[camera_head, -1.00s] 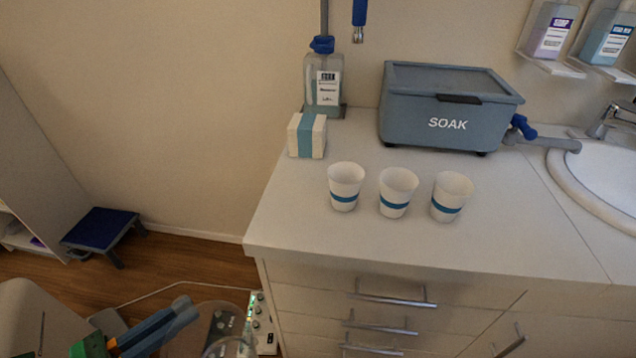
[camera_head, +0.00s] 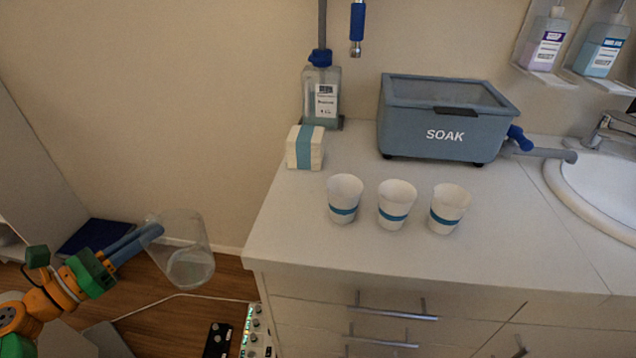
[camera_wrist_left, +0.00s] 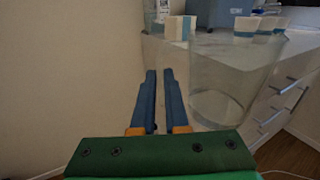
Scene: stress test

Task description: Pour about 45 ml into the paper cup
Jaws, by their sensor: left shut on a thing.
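My left gripper (camera_head: 152,236) is shut on a clear beaker (camera_head: 183,262) and holds it in the air left of the counter, tilted in the picture. The beaker has a little clear liquid low inside. In the left wrist view the beaker (camera_wrist_left: 222,90) is right of the blue fingers (camera_wrist_left: 162,85); the gripped part is unclear. Three white paper cups with blue bands stand upright on the counter: the left cup (camera_head: 344,192), the middle cup (camera_head: 396,198) and the right cup (camera_head: 448,202). Their contents cannot be made out. My right gripper is not in view.
Behind the cups on the white counter (camera_head: 400,258) are a banded white block (camera_head: 292,152), a pump bottle (camera_head: 327,105) and a grey SOAK box (camera_head: 445,135). A sink (camera_head: 600,195) is at right. The counter's front strip is clear. A blue stool (camera_head: 85,238) stands at left.

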